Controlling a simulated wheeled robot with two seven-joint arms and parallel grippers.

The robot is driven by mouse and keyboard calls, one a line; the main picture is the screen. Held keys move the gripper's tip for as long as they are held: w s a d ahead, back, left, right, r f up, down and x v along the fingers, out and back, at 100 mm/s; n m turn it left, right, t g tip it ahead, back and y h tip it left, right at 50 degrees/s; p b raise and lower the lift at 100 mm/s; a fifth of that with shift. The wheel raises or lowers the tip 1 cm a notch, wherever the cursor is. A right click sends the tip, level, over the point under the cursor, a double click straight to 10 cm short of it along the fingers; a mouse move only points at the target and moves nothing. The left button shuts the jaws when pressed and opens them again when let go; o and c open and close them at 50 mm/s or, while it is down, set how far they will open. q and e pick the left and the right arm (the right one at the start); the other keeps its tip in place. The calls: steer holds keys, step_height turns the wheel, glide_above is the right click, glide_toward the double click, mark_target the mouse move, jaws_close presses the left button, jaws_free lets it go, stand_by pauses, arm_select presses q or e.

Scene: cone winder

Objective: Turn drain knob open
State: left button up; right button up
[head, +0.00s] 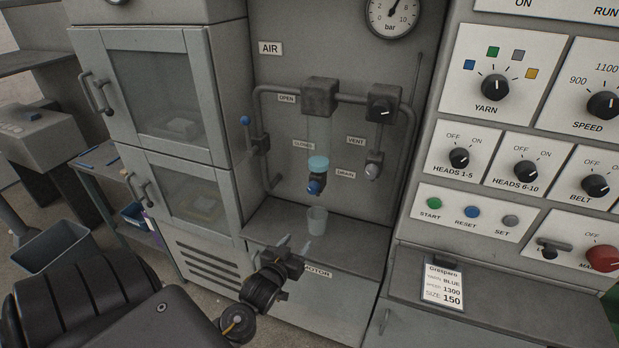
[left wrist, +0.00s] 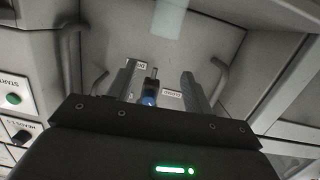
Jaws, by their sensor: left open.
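The drain knob (head: 314,187) is a small blue knob under the filter bowl with light-blue liquid (head: 318,163), beside the DRAIN label (head: 346,174). In the left wrist view the blue knob (left wrist: 149,100) shows between the fingers, nearer the left one, and its lower part is hidden by the gripper body. My left gripper (head: 295,246) is open and empty, below and in front of the knob and apart from it. It also shows in the left wrist view (left wrist: 163,88). My right gripper is in neither view.
A grey cup (head: 317,220) stands on the ledge below the knob. A vent knob (head: 373,171) and pipes are to the right, and a blue-tipped lever (head: 245,120) is to the left. The control panel (head: 482,215) juts out at the right. Open air lies between gripper and knob.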

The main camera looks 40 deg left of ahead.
arm_select(q)
steer(key=n+t+p, duration=0.1)
steer(key=t, duration=0.1)
glide_toward(311, 191)
steer(key=shift+y, duration=0.3)
steer(key=p+x, duration=0.3)
steer(key=x, duration=0.4)
steer(key=shift+w+d+r, duration=0.1)
steer(key=shift+d+r, duration=0.05)
steer(key=shift+r, duration=0.05)
steer(key=shift+x, duration=0.8)
steer(key=shift+f, duration=0.15)
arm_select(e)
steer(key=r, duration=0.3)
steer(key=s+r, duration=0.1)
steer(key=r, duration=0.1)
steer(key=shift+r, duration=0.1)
arm_select(q)
steer(key=c, duration=1)
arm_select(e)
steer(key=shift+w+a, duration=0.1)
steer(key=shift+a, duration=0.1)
